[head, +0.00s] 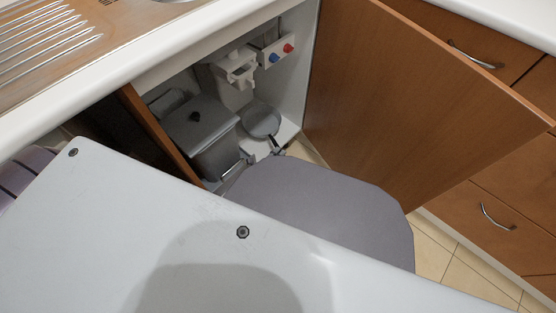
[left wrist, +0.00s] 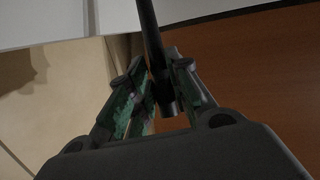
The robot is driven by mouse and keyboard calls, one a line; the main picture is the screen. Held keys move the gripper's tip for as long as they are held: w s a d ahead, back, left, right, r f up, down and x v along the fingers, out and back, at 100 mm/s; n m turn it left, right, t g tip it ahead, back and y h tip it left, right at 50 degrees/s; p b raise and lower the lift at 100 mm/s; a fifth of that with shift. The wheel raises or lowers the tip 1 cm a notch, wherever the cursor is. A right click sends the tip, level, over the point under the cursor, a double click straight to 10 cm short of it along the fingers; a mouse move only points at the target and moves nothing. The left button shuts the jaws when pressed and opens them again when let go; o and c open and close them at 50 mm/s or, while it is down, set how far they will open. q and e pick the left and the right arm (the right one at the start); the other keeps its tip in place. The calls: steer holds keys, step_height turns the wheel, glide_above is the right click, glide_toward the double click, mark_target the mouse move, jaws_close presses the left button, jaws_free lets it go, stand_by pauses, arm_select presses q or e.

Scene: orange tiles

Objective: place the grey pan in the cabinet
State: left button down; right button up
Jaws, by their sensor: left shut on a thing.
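The grey pan (head: 261,121) is inside the open under-sink cabinet (head: 293,128), on the right of its floor, close to the right side wall. Its dark handle (head: 273,143) points out toward the front edge. My left gripper (head: 277,152) is at the cabinet's front edge, shut on the handle; my own grey arm hides much of it in the head view. In the left wrist view, the black handle (left wrist: 154,45) runs between the two fingers of my gripper (left wrist: 163,92). The pan's bowl is out of that view. My right gripper is not in view.
A grey lidded bin (head: 216,153) stands left of the pan. A white fitting (head: 238,68) hangs above, near red and blue knobs. The brown door (head: 400,95) stands open at the right. Drawers (head: 500,215) lie beyond it. The counter (head: 130,70) overhangs the cabinet.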

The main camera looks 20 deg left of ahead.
arm_select(q)
steer(key=shift+f+b, duration=0.95)
steer(key=shift+f, duration=0.7)
steer(key=c, duration=1.3)
jaws_free()
steer(key=shift+f, duration=0.15)
steer(key=shift+p+v, duration=2.45)
steer(key=shift+v, duration=3.6)
